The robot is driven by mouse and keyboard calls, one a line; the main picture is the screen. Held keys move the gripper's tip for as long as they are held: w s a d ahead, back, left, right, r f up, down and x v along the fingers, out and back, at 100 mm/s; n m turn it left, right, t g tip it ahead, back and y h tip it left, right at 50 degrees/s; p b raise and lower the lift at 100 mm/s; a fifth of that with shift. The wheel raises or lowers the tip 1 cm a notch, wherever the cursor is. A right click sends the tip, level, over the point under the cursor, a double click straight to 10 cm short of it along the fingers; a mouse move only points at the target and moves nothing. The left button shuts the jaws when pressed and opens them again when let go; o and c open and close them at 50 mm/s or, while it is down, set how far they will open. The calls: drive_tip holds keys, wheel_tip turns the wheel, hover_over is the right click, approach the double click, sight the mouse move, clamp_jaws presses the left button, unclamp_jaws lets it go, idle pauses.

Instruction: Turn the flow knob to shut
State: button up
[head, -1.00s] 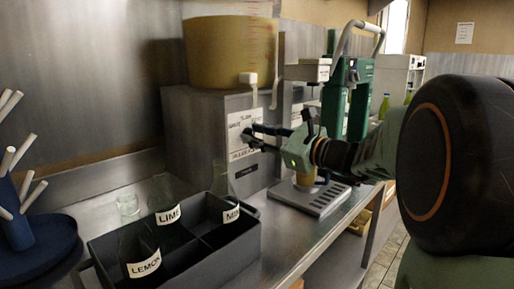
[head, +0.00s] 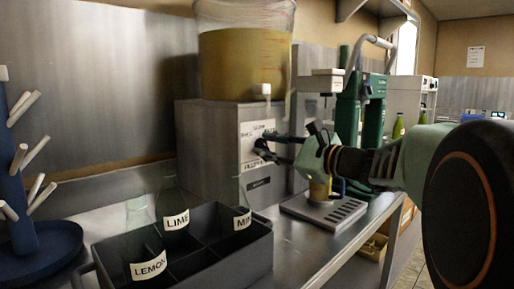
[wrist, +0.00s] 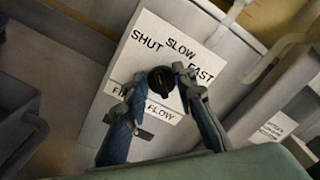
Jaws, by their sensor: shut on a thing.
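The flow knob (wrist: 161,79) is small, dark and round, on a white label plate (wrist: 140,50) marked SHUT, SLOW and FAST, with FLOW below. In the head view the label plate (head: 252,136) is on the front of a grey metal box (head: 207,140) under the bucket. My gripper (wrist: 152,82) has its two fingers on either side of the knob, shut on it. In the head view my gripper (head: 265,146) reaches the plate from the right, and its fingers mostly hide the knob. I cannot tell which mark the knob points to.
A bucket (head: 243,58) of yellow liquid stands on the box. A dark crate (head: 205,268) with bottles labelled LIME, LEMON and one partly hidden label stands in front. A blue peg rack (head: 18,225) is at left, a drip tray (head: 325,211) and green apparatus (head: 373,105) at right.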

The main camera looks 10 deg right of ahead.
drive_tip(key=o, duration=1.2)
drive_tip(key=shift+c, duration=0.2)
drive_tip(key=v, duration=1.2)
drive_tip(key=shift+s, duration=0.1)
